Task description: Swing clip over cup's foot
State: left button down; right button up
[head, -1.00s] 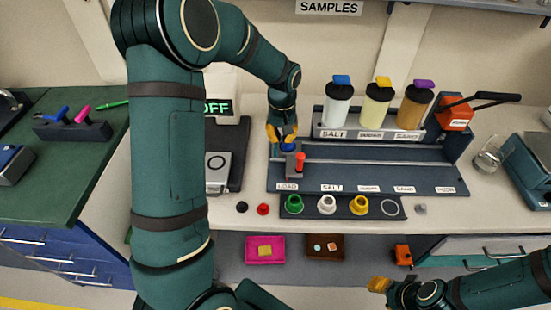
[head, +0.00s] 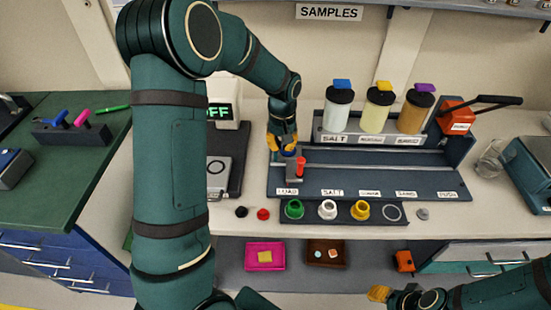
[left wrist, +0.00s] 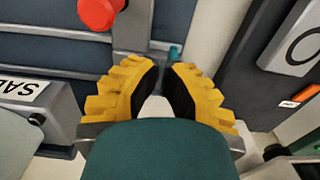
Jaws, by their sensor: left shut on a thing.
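My left gripper (head: 282,146) is low over the LOAD end of the dark rail station, fingers pointing down. It is shut on a small blue piece (head: 289,153), mostly hidden by the yellow fingers. I cannot tell whether this piece is the cup or the clip. Beside it stands a grey block with a red knob (head: 301,166). In the left wrist view the yellow fingers (left wrist: 162,80) close together, with the red knob (left wrist: 99,11) clear of them at the upper left. My right gripper (head: 380,293) is low at the front right, away from the station; its jaw opening is unclear.
A front rack holds green (head: 293,209), white (head: 327,209) and yellow (head: 361,209) cups and an empty ring (head: 391,212). Labelled jars (head: 378,110) stand behind the rail. An orange lever press (head: 457,118) is at the right, and a dark-based instrument (head: 220,170) is close left.

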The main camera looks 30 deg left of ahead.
pick_arm(q)
jog(key=shift+f+b, duration=0.8)
jog(key=shift+f, duration=0.4)
dwell(0.5)
jog(key=shift+s+a, duration=0.5)
jog(key=shift+a, duration=0.1)
dwell(0.4)
jog(key=shift+s+a, duration=0.3)
jog(key=shift+a, duration=0.25)
jog(key=shift+s+a, duration=0.15)
jog(key=shift+a, duration=0.55)
